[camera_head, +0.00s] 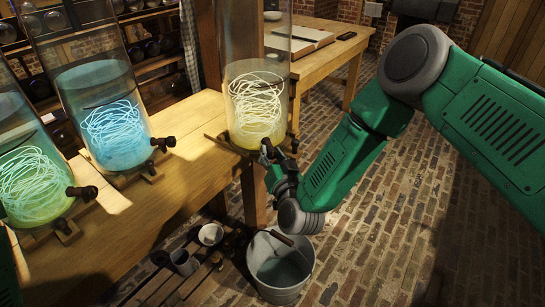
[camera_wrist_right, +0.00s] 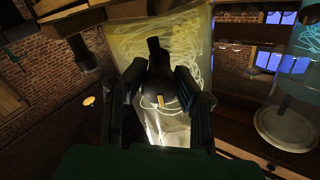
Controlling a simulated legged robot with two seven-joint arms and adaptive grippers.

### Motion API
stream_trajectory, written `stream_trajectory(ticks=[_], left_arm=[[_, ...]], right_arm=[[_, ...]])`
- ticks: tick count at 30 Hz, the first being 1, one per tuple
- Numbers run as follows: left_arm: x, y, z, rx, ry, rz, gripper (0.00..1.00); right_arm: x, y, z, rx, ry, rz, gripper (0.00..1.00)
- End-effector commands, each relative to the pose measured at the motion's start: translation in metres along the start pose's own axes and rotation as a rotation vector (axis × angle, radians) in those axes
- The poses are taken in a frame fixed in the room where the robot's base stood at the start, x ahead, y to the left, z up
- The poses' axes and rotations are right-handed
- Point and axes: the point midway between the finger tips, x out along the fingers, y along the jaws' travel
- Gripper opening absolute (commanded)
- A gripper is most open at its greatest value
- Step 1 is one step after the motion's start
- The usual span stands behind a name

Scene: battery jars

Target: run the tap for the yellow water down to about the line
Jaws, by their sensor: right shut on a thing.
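The jar of yellow water (camera_head: 257,98) stands at the table's right corner, with pale tangled strands in the water. I cannot make out a level line on it. Its dark tap (camera_head: 293,143) is low on the front, partly hidden by my right gripper (camera_head: 279,157). In the right wrist view the tap (camera_wrist_right: 158,70) sits between the two fingers of my right gripper (camera_wrist_right: 158,88), which is shut on it. A grey metal bucket (camera_head: 308,275) stands on the floor below the tap. I cannot tell whether water is running. My left gripper is not in view.
A blue jar (camera_head: 117,130) and a green jar (camera_head: 30,180) with taps stand left on the wooden table (camera_head: 190,165). A low slatted rack (camera_head: 160,287) with small pots is left of the bucket. A second table (camera_head: 325,60) is behind. Brick floor lies open at right.

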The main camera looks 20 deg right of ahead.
Motion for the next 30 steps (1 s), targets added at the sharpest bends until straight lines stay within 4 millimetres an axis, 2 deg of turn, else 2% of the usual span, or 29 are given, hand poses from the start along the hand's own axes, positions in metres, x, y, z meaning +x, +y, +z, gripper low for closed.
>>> stream_trajectory(ticks=[1,2,4,14,25,30], left_arm=[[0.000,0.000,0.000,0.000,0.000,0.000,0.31],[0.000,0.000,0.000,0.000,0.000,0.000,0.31],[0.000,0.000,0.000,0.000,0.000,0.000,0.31],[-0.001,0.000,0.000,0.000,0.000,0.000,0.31],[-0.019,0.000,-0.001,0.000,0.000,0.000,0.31],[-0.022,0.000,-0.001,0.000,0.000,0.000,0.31]], right_arm=[[-0.001,0.001,0.002,-0.001,-0.005,0.002,0.00],[-0.001,0.001,0.001,-0.002,-0.004,0.002,0.34],[-0.001,0.001,0.001,-0.002,-0.004,0.002,0.59],[-0.001,0.000,0.000,-0.004,-0.001,0.001,0.60],[-0.040,-0.001,-0.001,-0.004,-0.003,0.000,0.60],[-0.050,0.000,-0.001,-0.004,-0.001,0.000,0.60]])
